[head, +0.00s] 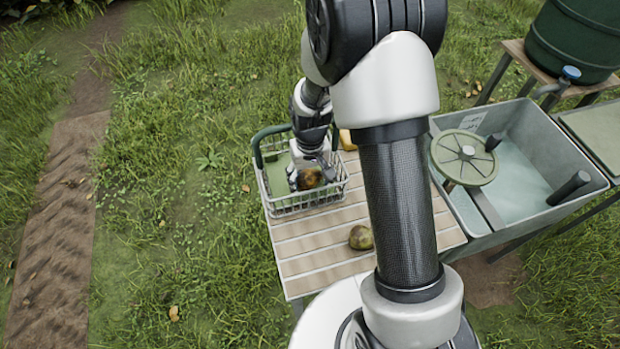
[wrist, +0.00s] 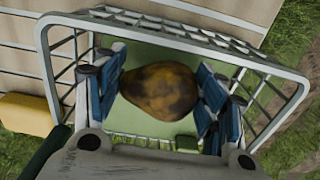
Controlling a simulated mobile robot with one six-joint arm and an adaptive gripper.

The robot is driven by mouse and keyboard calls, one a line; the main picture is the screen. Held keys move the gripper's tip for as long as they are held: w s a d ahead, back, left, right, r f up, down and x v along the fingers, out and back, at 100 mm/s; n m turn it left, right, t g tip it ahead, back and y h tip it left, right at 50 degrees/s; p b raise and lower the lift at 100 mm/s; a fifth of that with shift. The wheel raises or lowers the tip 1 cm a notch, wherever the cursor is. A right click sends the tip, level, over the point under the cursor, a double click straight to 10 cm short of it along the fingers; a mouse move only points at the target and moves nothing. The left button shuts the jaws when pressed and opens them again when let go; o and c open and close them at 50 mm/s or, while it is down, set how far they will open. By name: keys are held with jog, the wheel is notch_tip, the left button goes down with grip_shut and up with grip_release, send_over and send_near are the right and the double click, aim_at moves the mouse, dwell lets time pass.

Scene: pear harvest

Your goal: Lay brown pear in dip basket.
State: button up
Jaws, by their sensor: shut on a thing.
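The brown pear (wrist: 160,90), mottled yellow-brown, is between the blue-padded fingers of my gripper (wrist: 163,96), which is shut on it. In the head view the pear (head: 310,178) shows at the fingertips of my gripper (head: 311,174), within the outline of the dip basket. The dip basket (head: 307,204) is a light wire basket with a green floor and a dark green handle, standing at the far left end of the slatted table. Its rim (wrist: 190,27) surrounds the pear in the wrist view. I cannot tell whether the pear touches the floor.
Another brownish-green pear (head: 361,237) lies on the slatted table (head: 316,264). A grey sink (head: 535,207) with a round green lid-like disc (head: 464,157) stands to the right. A yellow block (wrist: 26,113) sits beside the basket. My arm hides part of the table.

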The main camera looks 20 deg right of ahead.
jog(key=shift+f, duration=0.4)
jog(key=o, duration=1.2)
jog(key=shift+c, duration=0.2)
notch_tip(320, 180, up, 13)
jog(key=p, duration=0.4)
notch_tip(320, 180, up, 9)
jog(key=t, duration=0.1)
send_over(310, 175)
jog(key=s, duration=0.4)
jog(key=s+r+t, duration=0.1)
jog(key=s+r, duration=0.4)
jog(key=r, duration=0.1)
jog(key=s+r+t, duration=0.2)
jog(key=s+r, duration=0.3)
jog(key=s, duration=0.7)
jog(key=shift+s+t, duration=0.25)
jog(key=shift+t, duration=0.05)
